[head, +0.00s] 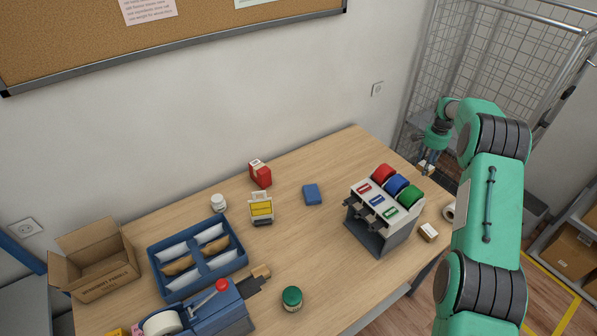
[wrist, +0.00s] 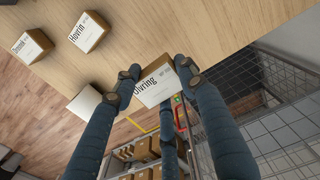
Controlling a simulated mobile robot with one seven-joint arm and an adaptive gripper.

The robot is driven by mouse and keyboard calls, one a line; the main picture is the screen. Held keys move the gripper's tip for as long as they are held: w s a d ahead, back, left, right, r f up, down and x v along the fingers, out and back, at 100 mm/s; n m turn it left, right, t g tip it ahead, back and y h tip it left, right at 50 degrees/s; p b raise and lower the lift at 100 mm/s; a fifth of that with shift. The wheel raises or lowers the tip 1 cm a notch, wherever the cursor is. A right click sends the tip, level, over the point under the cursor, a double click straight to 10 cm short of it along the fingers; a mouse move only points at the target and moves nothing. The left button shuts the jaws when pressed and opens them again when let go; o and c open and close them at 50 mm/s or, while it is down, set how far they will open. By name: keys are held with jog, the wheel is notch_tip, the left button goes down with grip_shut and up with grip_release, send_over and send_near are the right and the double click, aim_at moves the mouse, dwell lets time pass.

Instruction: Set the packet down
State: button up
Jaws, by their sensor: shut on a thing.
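The packet (wrist: 157,83) is a small brown and white carton with a printed label. In the head view my gripper (head: 427,164) is by the right edge of the wooden table (head: 290,240), in front of the wire cage, and a small pale part of the packet (head: 427,169) shows there. In the wrist view the packet overlaps the table's edge. I cannot tell its height or whether anything supports it.
Cartons labelled Hovrin (wrist: 89,32) and Drosnik (wrist: 33,45) are near the table edge in the wrist view. The wire cage (head: 480,60) rises behind.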

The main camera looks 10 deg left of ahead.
jog(key=shift+r, duration=0.2)
notch_tip(320, 180, up, 5)
jog(key=shift+r, duration=0.15)
jog(key=s+a+n+b, duration=0.2)
jog(key=a+n, duration=0.7)
jog(key=a, duration=3.3)
jog(key=s+a+n, duration=0.3)
jog(key=s+a, duration=0.3)
jog(key=a, duration=0.7)
jog(key=s+a+n+b, duration=0.1)
jog(key=s+a+n, duration=0.35)
jog(key=a, duration=0.75)
jog(key=s+a+n, duration=0.1)
jog(key=s+a, duration=0.7)
jog(key=a, duration=0.5)
notch_tip(320, 180, down, 5)
jog(key=shift+s+f, duration=0.15)
jog(key=shift+f, duration=0.1)
